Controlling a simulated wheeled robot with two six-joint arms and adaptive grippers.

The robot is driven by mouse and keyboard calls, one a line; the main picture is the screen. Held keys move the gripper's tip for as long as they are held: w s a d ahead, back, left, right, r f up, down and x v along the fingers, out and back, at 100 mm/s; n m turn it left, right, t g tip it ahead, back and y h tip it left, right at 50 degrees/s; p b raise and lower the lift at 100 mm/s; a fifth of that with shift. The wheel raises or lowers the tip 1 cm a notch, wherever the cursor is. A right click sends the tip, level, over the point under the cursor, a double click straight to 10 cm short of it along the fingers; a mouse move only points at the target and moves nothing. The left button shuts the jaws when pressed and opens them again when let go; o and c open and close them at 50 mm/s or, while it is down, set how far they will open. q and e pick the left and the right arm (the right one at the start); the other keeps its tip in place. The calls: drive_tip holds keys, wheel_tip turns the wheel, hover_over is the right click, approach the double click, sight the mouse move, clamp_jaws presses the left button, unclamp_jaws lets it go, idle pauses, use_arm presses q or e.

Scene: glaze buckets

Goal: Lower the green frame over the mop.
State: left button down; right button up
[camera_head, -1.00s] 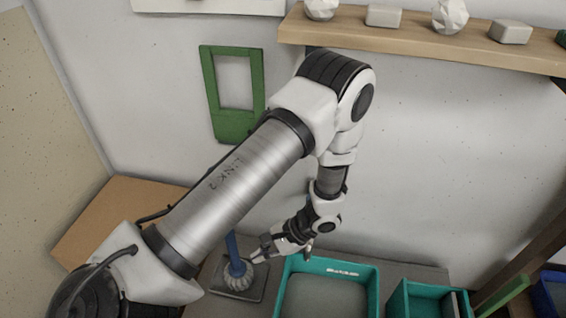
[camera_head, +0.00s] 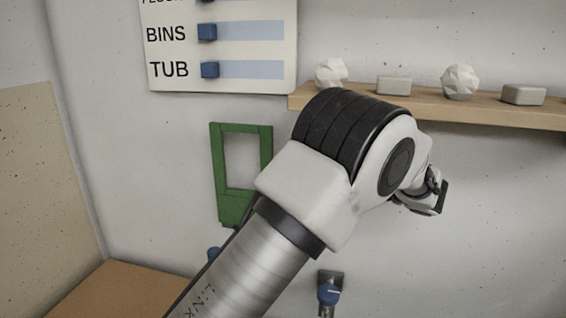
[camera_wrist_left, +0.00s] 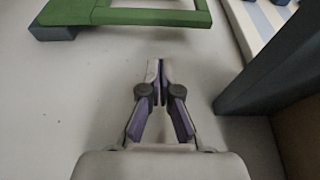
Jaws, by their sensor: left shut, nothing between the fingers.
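The green frame (camera_head: 236,207), a flat rectangular piece with an opening, is upright against the back wall, left of my arm in the head view. Part of a green piece, apparently the frame, crosses the top of the left wrist view (camera_wrist_left: 130,16). My left gripper (camera_wrist_left: 160,68) is shut and empty, with bare wall beyond its fingertips. In the head view my left arm's far end is at the right, below the shelf; its fingertips are not clear. A small blue bit (camera_head: 213,254) below the frame may be the mop handle's top; the mop head is out of view. My right gripper is not in view.
A wooden shelf (camera_head: 480,107) carries white lumps and blocks at the upper right. A sign (camera_head: 175,84) with blue sliders hangs above the frame. A blue knob (camera_head: 328,293) is on the wall below. A brown surface (camera_head: 95,290) lies at lower left.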

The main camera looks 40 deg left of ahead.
use_arm(q)
drive_tip(key=shift+a, duration=0.15)
drive_tip(key=s+a, duration=0.1)
drive_tip(key=a, duration=0.8)
drive_tip(key=shift+s+a+b, duration=0.35)
drive_tip(key=shift+b, duration=0.1)
drive_tip(key=shift+f, duration=0.1)
